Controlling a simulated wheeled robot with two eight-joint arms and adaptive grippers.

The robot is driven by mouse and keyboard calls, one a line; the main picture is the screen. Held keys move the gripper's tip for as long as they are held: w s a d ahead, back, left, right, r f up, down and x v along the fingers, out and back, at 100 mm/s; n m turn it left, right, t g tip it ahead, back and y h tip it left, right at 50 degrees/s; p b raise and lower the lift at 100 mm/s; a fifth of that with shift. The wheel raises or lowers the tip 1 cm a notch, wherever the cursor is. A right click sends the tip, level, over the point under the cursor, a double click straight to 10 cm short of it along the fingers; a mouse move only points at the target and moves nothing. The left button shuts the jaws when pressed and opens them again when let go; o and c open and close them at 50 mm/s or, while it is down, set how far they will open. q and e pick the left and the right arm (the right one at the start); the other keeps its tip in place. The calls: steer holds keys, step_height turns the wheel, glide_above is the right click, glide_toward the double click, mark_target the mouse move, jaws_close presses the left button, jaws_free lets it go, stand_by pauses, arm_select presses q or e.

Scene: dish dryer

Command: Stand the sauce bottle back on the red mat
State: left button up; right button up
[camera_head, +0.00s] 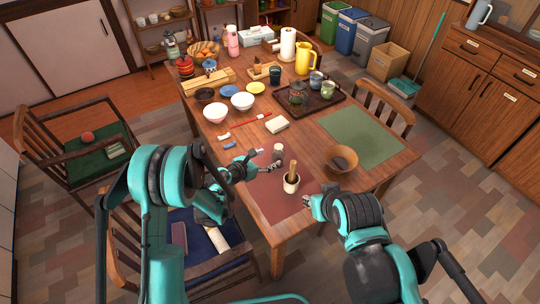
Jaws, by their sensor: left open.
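The red mat (278,206) lies at the near edge of the wooden table. A white pot with a brown stick in it (291,184) stands upright on the mat. My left gripper (272,165) is open, low over the mat's far left part. A small pale cylinder (278,149) stands just beyond its fingertips; I cannot tell whether they touch. I cannot clearly make out the sauce bottle; the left gripper may hide it. My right gripper (310,204) is at the mat's right near corner, too small to tell its opening.
A brown bowl (341,159) and a green mat (362,137) are to the right. A dark tray (325,107) with a teapot and cups lies behind. The green mat is clear.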

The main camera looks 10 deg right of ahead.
arm_select(q)
steer(key=shift+s+a+r, duration=0.1)
steer(key=shift+s+a, duration=0.05)
steer(key=w+a+r+n+t, duration=0.2)
steer(key=r+n, duration=0.1)
steer(key=r, duration=0.4)
steer(key=w+a+r+n+t, duration=0.1)
steer(key=a+r+n+t, duration=0.15)
steer(key=r, duration=0.45)
steer(key=a+r+n+t+y, duration=0.55)
steer(key=a+r+n, duration=0.65)
steer(key=r+n, duration=0.35)
steer(key=s+a+f+n+g+y, duration=0.2)
steer(key=s+a+n+g+y, duration=0.4)
steer(key=s+a+n, duration=0.95)
steer(key=s+d+f+n+g+h, duration=0.1)
steer(key=s+d+f+n+g, duration=0.1)
steer(key=s, duration=0.6)
steer(key=s+d+f+n+g+h, duration=0.1)
steer(key=s+d+f+n+g, duration=0.2)
steer(key=s+f+n, duration=0.4)
steer(key=shift+s+d+f, duration=0.45)
steer(key=shift+s+f, duration=0.05)
steer(key=shift+s, duration=0.1)
